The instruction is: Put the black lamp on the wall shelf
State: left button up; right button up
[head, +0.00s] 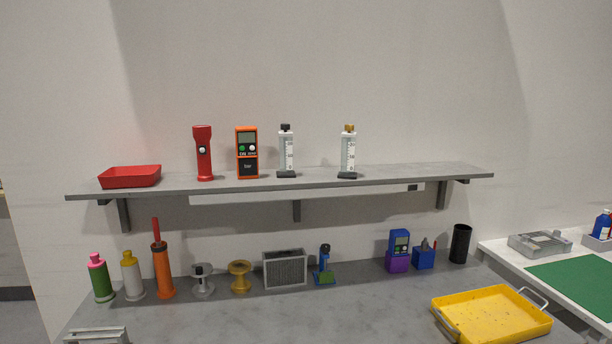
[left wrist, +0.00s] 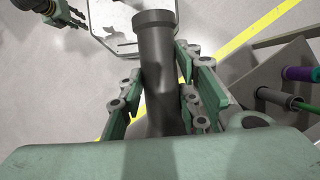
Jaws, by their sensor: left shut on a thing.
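The black lamp (left wrist: 155,45) is a dark flashlight-shaped cylinder with a wider ringed head at the top of the left wrist view. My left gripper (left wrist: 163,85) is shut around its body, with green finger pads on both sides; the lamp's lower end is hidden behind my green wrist. What seems to be my right gripper (left wrist: 68,14) shows at the top left of that view, too small to tell open or shut. The grey wall shelf (head: 420,175) runs across the head view. Neither gripper nor the held lamp shows in the head view.
On the shelf stand a red tray (head: 130,177), red lamp (head: 203,153), orange meter (head: 247,153) and two white gauges (head: 286,152) (head: 348,153). The shelf's right part is clear. Below, a grey bench (head: 330,315) holds bottles, tools and a yellow tray (head: 463,294).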

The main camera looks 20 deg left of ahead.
aim_at(409, 173)
jog(key=i+l+u, duration=0.1)
jog(key=l, duration=0.3)
jog(key=i+l, duration=0.2)
jog(key=l, duration=0.15)
jog(key=i+l+u, duration=0.15)
jog(key=l, duration=0.25)
jog(key=i+l+u, duration=0.1)
jog(key=l, duration=0.3)
jog(key=i+l, duration=0.15)
jog(key=l, duration=0.25)
jog(key=i+l+u, duration=0.15)
jog(key=l, duration=0.3)
